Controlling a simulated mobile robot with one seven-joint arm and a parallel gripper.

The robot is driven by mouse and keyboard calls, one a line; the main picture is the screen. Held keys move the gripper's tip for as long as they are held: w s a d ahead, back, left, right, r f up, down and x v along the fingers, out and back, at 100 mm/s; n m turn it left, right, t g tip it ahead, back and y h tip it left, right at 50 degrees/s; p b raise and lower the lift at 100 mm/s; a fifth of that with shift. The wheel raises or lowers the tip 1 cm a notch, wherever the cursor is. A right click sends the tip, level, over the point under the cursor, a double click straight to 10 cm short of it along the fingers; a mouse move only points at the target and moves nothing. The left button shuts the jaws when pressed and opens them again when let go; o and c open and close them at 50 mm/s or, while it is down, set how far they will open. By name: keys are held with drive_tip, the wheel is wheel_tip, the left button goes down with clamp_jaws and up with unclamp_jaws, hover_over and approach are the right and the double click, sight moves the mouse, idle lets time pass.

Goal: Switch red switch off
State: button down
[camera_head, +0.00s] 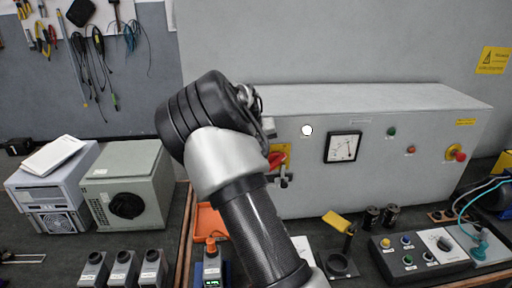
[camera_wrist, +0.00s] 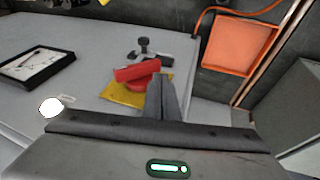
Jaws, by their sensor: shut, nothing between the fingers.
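The red switch (camera_head: 276,160) is a red handle on a yellow plate (camera_head: 286,149) on the front of the grey cabinet, partly hidden by my arm in the head view. In the wrist view the red handle (camera_wrist: 137,71) lies slightly tilted across the yellow plate (camera_wrist: 118,94). My gripper (camera_wrist: 161,80) is shut and empty, its fingertips close beside one end of the handle. I cannot tell whether they touch it. In the head view the fingertips are hidden behind my arm.
A black knobbed fitting (camera_wrist: 146,50) sits just below the switch on the cabinet. A white lamp (camera_head: 306,130) and a dial gauge (camera_head: 342,147) are to the right. An orange tray (camera_head: 209,222) lies below on the bench. A red button (camera_head: 460,156) is at the cabinet's right end.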

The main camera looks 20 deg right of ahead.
drive_tip(key=shift+s+d+f, duration=0.15)
drive_tip(key=shift+d+f, duration=0.5)
drive_tip(key=shift+a+f+h, duration=0.2)
drive_tip(key=shift+f+h, duration=0.1)
drive_tip(key=shift+h, duration=0.5)
drive_tip(key=shift+f, duration=0.1)
drive_tip(key=f+n+h+b, duration=0.1)
drive_tip(key=f+h+b, duration=0.1)
drive_tip(key=h+b, duration=0.2)
drive_tip(key=d+f+n+h+b, duration=0.1)
drive_tip(key=h+b, duration=0.4)
drive_tip(key=f+n+h+b, duration=0.1)
drive_tip(key=f+h+b, duration=0.1)
drive_tip(key=h+b, duration=0.2)
drive_tip(key=shift+s+d+f+n+g+h+b, duration=0.2)
drive_tip(key=shift+f+n+g+h+b, duration=0.15)
drive_tip(key=shift+h, duration=0.45)
drive_tip(key=shift+d, duration=0.1)
drive_tip(key=shift+d+b, duration=0.15)
drive_tip(key=shift+b, duration=0.25)
